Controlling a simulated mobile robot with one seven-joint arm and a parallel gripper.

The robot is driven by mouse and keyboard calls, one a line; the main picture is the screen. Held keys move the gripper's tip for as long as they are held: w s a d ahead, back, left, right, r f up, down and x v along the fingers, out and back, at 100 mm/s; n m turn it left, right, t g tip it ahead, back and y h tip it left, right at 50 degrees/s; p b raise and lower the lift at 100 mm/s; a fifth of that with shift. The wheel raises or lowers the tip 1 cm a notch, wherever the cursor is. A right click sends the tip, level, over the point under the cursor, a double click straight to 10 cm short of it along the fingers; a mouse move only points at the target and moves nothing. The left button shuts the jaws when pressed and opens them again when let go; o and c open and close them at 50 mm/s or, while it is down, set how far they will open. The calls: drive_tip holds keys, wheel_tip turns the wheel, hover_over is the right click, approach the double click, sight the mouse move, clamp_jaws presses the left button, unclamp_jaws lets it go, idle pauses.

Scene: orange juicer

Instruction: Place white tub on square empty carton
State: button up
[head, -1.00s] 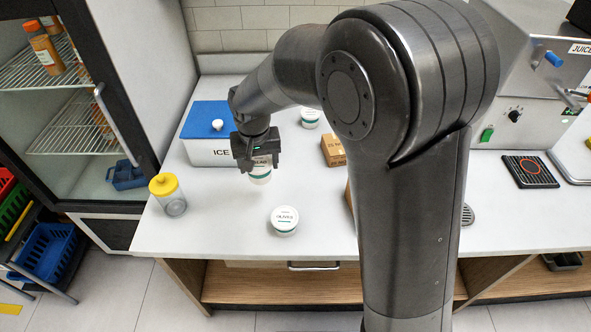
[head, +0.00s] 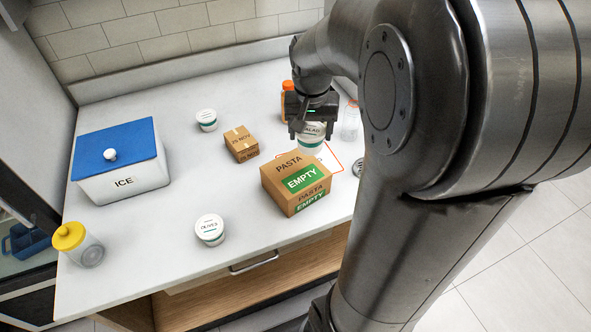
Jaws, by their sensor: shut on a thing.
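My gripper (head: 310,122) is shut on a white tub (head: 311,140) with a green band and a lid label that seems to read "SALAD". The gripper covers part of its lid. The tub shows just behind the upper right edge of a brown carton (head: 280,190). Two similar white tubs stand on the counter: one marked "OLIVES" (head: 210,230) at the front and one farther back (head: 207,120).
A smaller brown box (head: 241,144) stands behind the carton. A blue-lidded ice box (head: 122,165) and a yellow-lidded jar (head: 80,245) are at left. An orange bottle (head: 287,100) and a clear container (head: 350,122) are near the gripper. The counter's middle is clear.

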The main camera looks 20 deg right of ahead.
drive_tip(key=s+d+r+m, duration=0.1)
drive_tip(key=s+d+m, duration=0.1)
drive_tip(key=s+d, duration=0.35)
approach(296, 169)
drive_tip(key=shift+w+d, duration=0.2)
drive_tip(key=shift+d, duration=0.05)
drive_tip(key=shift+f, duration=2.05)
drive_tip(key=shift+f, duration=0.15)
drive_tip(key=o, duration=1.1)
